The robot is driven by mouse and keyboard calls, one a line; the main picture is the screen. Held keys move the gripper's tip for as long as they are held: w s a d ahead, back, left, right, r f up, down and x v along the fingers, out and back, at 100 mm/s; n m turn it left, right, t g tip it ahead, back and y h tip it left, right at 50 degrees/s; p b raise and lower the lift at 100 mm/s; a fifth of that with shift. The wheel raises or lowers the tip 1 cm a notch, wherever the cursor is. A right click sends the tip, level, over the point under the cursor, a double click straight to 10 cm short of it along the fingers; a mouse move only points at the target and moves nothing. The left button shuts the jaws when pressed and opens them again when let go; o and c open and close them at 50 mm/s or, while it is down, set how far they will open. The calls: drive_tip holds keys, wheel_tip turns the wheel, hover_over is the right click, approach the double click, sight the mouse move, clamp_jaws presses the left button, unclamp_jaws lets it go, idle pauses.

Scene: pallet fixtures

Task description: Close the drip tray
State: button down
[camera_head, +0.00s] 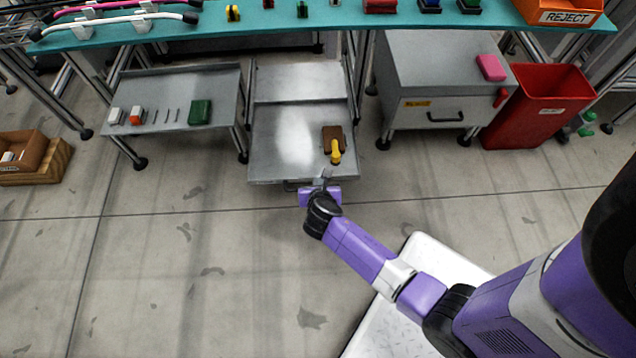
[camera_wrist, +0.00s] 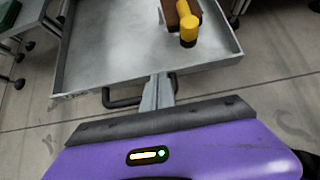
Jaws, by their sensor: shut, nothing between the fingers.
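The drip tray (camera_head: 274,143) is a grey metal tray pulled out toward me from under the teal bench, between a low side shelf and a grey cabinet. A brown block with a yellow handle-like part (camera_head: 335,145) lies on its right side. In the wrist view the tray (camera_wrist: 110,60) fills the upper middle, with a dark handle (camera_wrist: 122,102) on its front face. My gripper (camera_head: 324,178) is at the tray's front edge, right of the handle's middle. Its fingers (camera_wrist: 158,88) are shut and empty, close to the front lip; I cannot tell whether they touch it.
The low shelf (camera_head: 155,92) at left holds small parts and a green box. The grey cabinet (camera_head: 425,75) and a red bin (camera_head: 537,108) stand at right. A teal bench (camera_head: 330,18) runs above. The floor in front of the tray is clear at left.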

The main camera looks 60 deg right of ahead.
drive_tip(key=shift+d, duration=0.1)
approach(314, 131)
drive_tip(key=w+d, duration=0.1)
drive_tip(key=d, duration=0.1)
drive_tip(key=w+d+f, duration=0.1)
drive_tip(key=w+d, duration=0.1)
drive_tip(key=w+d+f, duration=0.1)
drive_tip(key=d, duration=0.1)
drive_tip(key=shift+w+f+b, duration=0.1)
drive_tip(key=shift+w+b, duration=0.2)
drive_tip(key=shift+a, duration=0.1)
